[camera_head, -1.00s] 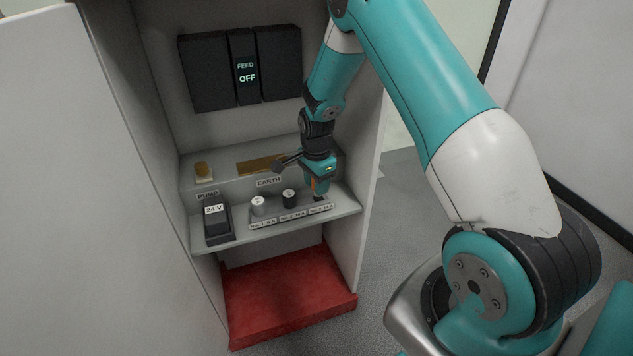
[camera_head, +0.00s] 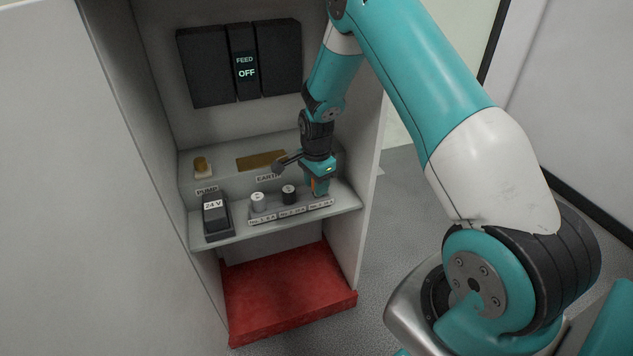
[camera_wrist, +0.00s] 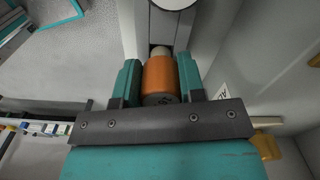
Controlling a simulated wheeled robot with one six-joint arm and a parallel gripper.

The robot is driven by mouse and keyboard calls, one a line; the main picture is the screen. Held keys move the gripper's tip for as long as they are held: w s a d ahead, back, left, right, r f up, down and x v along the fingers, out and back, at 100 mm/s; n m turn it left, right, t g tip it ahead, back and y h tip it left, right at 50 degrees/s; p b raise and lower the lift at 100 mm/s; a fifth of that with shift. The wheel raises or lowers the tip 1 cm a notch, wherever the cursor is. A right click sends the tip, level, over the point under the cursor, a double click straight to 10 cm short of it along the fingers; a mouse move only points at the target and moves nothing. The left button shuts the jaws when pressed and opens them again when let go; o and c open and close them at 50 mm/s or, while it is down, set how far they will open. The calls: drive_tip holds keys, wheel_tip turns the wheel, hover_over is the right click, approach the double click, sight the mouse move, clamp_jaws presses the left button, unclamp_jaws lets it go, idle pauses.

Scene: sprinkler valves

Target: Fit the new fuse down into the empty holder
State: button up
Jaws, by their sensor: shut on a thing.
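My gripper (camera_head: 319,188) is shut on the new fuse, an orange cylinder (camera_wrist: 160,76) with a dark end facing the wrist camera and a pale far end. In the head view it is at the right end of the grey holder block (camera_head: 275,215), over the third labelled place. The gripper fingers hide the holder there, so I cannot tell how deep the fuse sits. A silver-capped fuse (camera_head: 258,201) and a black-capped fuse (camera_head: 289,194) stand upright in the block to the left.
A black 24 V unit (camera_head: 216,217) stands left on the shelf. A brass bar (camera_head: 262,161) and a yellow knob (camera_head: 202,166) are behind. The cabinet's right wall (camera_head: 352,230) is close to my gripper. A panel above reads FEED OFF (camera_head: 246,67).

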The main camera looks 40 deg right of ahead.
drive_tip(key=shift+f+b, duration=0.5)
drive_tip(key=shift+f, duration=0.55)
drive_tip(key=o, duration=1)
drive_tip(key=shift+r+p, duration=3.35)
drive_tip(key=shift+r, duration=0.7)
